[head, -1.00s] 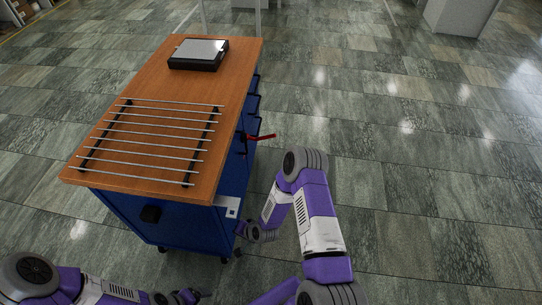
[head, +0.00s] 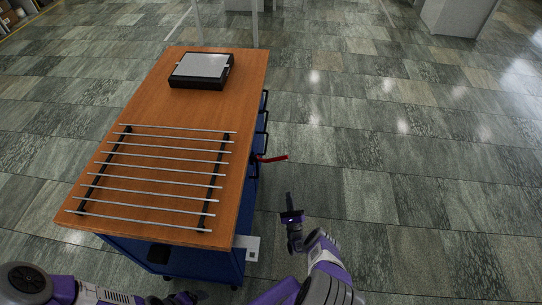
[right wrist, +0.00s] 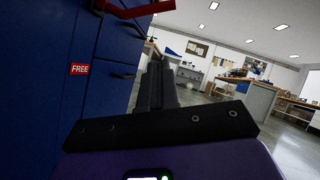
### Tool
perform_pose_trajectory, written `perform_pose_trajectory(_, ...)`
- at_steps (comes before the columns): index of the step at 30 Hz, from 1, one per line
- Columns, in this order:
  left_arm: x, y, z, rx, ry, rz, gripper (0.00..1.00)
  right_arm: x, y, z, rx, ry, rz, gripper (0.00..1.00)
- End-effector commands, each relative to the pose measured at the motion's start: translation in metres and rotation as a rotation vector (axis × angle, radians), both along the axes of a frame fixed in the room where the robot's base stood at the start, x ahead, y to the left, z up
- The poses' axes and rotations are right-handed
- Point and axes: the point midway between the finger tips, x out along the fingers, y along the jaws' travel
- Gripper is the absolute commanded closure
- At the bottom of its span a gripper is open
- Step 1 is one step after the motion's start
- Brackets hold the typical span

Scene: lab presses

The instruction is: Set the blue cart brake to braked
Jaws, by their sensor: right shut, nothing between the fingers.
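The blue cart (head: 180,258) has a wooden top and stands left of centre in the head view. Its red brake lever (head: 272,158) sticks out to the right from the cart's right side. In the right wrist view the lever (right wrist: 130,9) crosses the top left, above a red label reading FREE (right wrist: 79,69) on the blue side. My right gripper (head: 289,197) is shut and empty, to the right of the cart, nearer to me than the lever and apart from it. My left gripper (head: 186,297) is at the bottom edge, partly cut off; its jaws are unclear.
A rack of metal rods (head: 150,180) and a black device with a grey top (head: 201,70) sit on the cart top. Dark handles (head: 262,122) project from the cart's right side. A whitish plate (head: 252,247) shows by its near right corner. The tiled floor right is clear.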

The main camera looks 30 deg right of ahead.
Motion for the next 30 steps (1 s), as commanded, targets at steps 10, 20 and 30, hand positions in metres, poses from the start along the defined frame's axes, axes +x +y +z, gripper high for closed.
perform_pose_trajectory(10,-0.002,0.000,0.000,-0.001,0.005,-0.001,0.11,-0.003,-0.001,0.000,0.003,-0.010,0.001,1.00)
perform_pose_trajectory(20,-0.002,0.000,0.002,-0.001,0.004,0.000,0.11,0.019,-0.011,0.015,0.001,-0.013,0.002,1.00)
perform_pose_trajectory(30,-0.002,0.000,-0.001,-0.001,0.004,0.000,0.11,0.077,-0.037,0.051,-0.001,-0.013,0.001,1.00)
